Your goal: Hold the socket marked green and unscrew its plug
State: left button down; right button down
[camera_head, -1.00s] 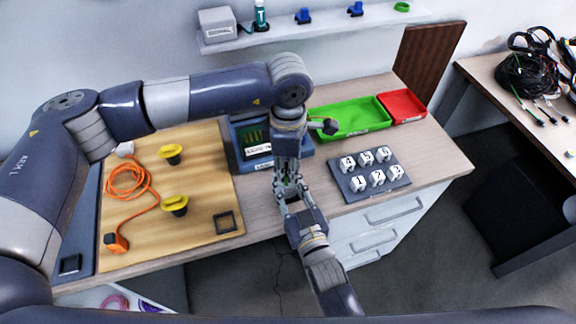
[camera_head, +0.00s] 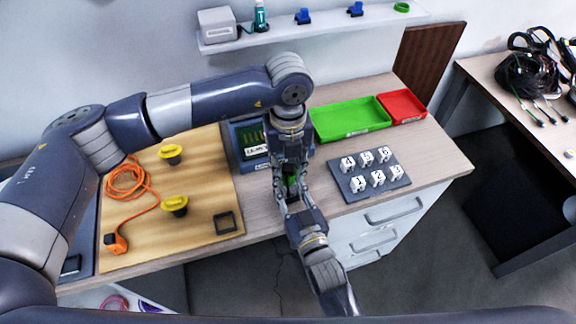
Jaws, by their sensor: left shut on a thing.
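My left gripper (camera_head: 290,164) points down in front of the blue case at the table's middle. It is shut on the plug, which its fingers mostly hide. Just below it, a dark piece with a green mark, the socket (camera_head: 291,184), shows between the two grippers. My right gripper (camera_head: 292,200) comes up from the bottom of the picture, with its fingers beside the socket. Whether its fingers are closed on the socket is too small to tell. Where plug and socket meet is hidden.
A blue case (camera_head: 249,138) stands close behind the grippers. A numbered block rack (camera_head: 345,188) lies right. Green (camera_head: 350,119) and red (camera_head: 403,106) trays are behind it. Left is a wooden board (camera_head: 190,234) with yellow knobs and an orange cable (camera_head: 127,178).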

aim_at(288, 167)
pick_arm(q)
jog(key=n, duration=0.5)
jog(key=shift+n, duration=0.4)
jog(key=shift+r, duration=0.3)
jog(key=shift+r, duration=0.85)
jog(key=shift+r, duration=2)
pick_arm(e)
jog(key=c, duration=1.2)
grip_release()
jog(key=shift+o, duration=0.2)
jog(key=shift+s, duration=0.1)
